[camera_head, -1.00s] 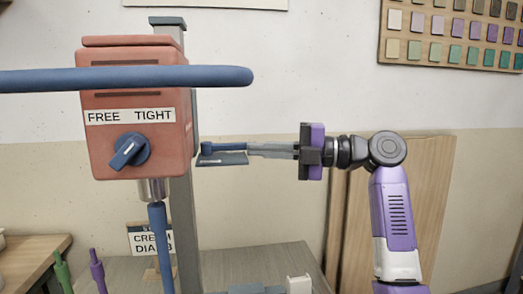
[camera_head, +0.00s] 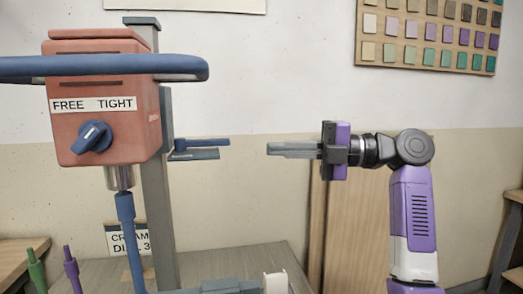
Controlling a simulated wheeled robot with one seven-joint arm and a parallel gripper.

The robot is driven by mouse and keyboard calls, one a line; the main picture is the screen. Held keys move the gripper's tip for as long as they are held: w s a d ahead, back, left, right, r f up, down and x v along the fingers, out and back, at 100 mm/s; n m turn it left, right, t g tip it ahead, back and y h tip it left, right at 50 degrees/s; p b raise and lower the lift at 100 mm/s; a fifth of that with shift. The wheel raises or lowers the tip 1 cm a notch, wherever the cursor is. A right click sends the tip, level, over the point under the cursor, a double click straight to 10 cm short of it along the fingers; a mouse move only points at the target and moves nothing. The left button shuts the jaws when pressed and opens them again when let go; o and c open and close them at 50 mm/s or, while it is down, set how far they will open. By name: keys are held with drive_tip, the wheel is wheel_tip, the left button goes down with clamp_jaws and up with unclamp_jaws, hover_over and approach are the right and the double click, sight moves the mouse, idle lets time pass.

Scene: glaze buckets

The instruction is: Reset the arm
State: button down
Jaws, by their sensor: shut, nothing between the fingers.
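My gripper (camera_head: 270,149) is at the end of my purple and grey arm, right of the mixer, pointing left at mid height. Its grey fingers are shut together with nothing between them. The fingertips are apart from the blue and grey lever (camera_head: 200,148) on the mixer's column, with a clear gap of wall between them. The red mixer head (camera_head: 105,125) carries a blue knob (camera_head: 92,137) below the words FREE and TIGHT.
A long blue bar (camera_head: 110,67) crosses in front of the mixer head. The grey column (camera_head: 157,200) stands on a grey table (camera_head: 240,265). A sign (camera_head: 122,238) is partly hidden behind the blue shaft (camera_head: 128,240). A board of colour samples (camera_head: 365,55) hangs on the wall.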

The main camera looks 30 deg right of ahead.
drive_tip(key=shift+s+d, duration=0.25)
drive_tip(key=shift+d, duration=0.1)
idle(0.4)
